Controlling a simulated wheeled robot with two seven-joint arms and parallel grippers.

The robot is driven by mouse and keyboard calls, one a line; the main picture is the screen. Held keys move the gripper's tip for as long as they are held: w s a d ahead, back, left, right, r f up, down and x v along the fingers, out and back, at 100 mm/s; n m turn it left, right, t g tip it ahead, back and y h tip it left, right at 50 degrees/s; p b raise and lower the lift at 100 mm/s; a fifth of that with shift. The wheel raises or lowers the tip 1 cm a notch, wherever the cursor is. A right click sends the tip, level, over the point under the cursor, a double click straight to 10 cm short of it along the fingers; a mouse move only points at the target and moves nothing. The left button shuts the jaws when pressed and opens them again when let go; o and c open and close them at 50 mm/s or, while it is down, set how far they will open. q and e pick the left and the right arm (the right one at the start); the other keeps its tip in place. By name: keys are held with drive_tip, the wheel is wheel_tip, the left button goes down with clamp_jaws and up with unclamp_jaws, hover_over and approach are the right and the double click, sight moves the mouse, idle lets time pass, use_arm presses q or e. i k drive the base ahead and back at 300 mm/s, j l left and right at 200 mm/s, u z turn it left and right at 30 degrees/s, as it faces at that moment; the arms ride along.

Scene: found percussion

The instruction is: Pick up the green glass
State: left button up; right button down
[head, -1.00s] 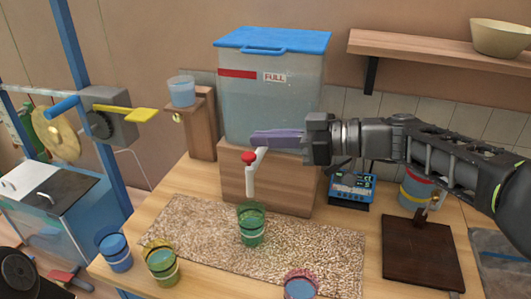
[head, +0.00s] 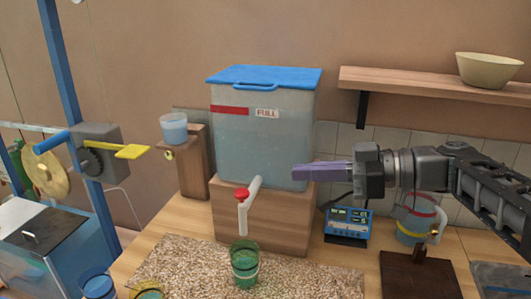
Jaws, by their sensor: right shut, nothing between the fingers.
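The green glass (head: 245,264) stands upright on the speckled mat (head: 185,258), below the white spout with a red knob (head: 242,195). My right gripper (head: 296,173) comes in from the right with its purple fingers shut and empty. It is in front of the clear water tank (head: 262,135), above and to the right of the glass and apart from it. My left gripper is not in view.
A blue glass (head: 97,284) and a yellow-green glass (head: 146,290) stand at the lower left, cut by the frame edge. A blue meter (head: 347,222), a banded mug (head: 416,222) and a dark board (head: 412,277) are at right. A cup (head: 173,127) stands on a wooden post.

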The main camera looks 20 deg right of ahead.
sight(244, 253)
drive_tip(key=k+j, duration=0.65)
drive_tip(key=k, duration=0.25)
